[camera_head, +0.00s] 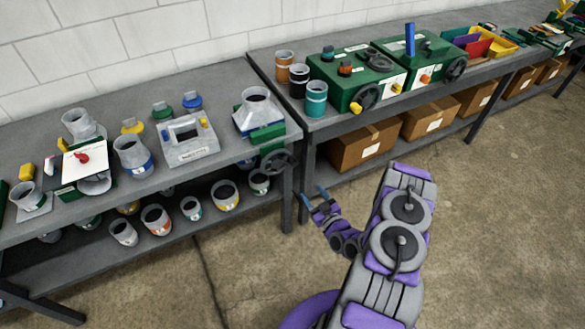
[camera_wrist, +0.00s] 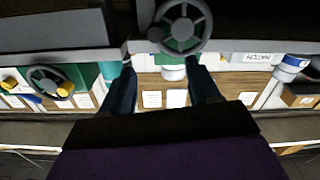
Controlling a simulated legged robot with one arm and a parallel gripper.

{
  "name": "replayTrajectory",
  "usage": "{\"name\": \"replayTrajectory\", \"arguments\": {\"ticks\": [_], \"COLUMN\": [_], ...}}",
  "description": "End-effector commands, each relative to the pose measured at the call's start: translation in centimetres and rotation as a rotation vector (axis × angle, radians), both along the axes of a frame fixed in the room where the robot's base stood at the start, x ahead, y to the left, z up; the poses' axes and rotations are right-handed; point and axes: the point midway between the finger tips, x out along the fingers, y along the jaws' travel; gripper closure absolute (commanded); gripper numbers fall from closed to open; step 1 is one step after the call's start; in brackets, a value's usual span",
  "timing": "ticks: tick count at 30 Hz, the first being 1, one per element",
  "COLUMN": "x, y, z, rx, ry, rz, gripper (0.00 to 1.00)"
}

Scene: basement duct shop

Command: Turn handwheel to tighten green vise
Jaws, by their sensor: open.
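The green vise (camera_head: 267,134) is at the front right corner of the left workbench, with a grey duct fitting (camera_head: 257,110) at it. Its dark grey handwheel (camera_head: 278,162) hangs off the bench's front edge. My gripper (camera_head: 314,193) is to the right of and below the handwheel in the head view, apart from it. In the wrist view a spoked handwheel (camera_wrist: 181,27) shows at the top, just beyond the open fingers of my gripper (camera_wrist: 161,62), with green behind it. Nothing is between the fingers.
The right bench holds green machines (camera_head: 352,79) with handwheels, and several cups. Cardboard boxes (camera_head: 365,143) sit on its lower shelf. Duct fittings (camera_head: 157,219) fill the left bench's lower shelf. A bench leg (camera_head: 304,192) stands close to my gripper. The concrete floor (camera_head: 490,220) in front is clear.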

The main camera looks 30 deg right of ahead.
Motion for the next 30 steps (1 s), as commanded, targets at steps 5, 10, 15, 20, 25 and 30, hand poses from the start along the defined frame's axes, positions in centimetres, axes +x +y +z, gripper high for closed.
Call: {"name": "replayTrajectory", "arguments": {"ticks": [5, 10, 15, 20, 25, 30], "x": [2.4, 4.6, 7.0, 9.4, 12.2, 14.2], "y": [0.1, 1.0, 1.4, 0.8, 0.5, 0.9], "z": [-0.1, 0.1, 0.2, 0.0, 0.0, 0.0], "rx": [-0.004, -0.011, -0.015, -0.007, -0.005, -0.006], "ry": [-0.002, -0.003, -0.005, -0.003, -0.007, -0.002], "rz": [0.002, 0.004, 0.003, 0.002, 0.001, 0.002], "gripper": [0.39, 0.39, 0.39, 0.39, 0.39, 0.39]}}
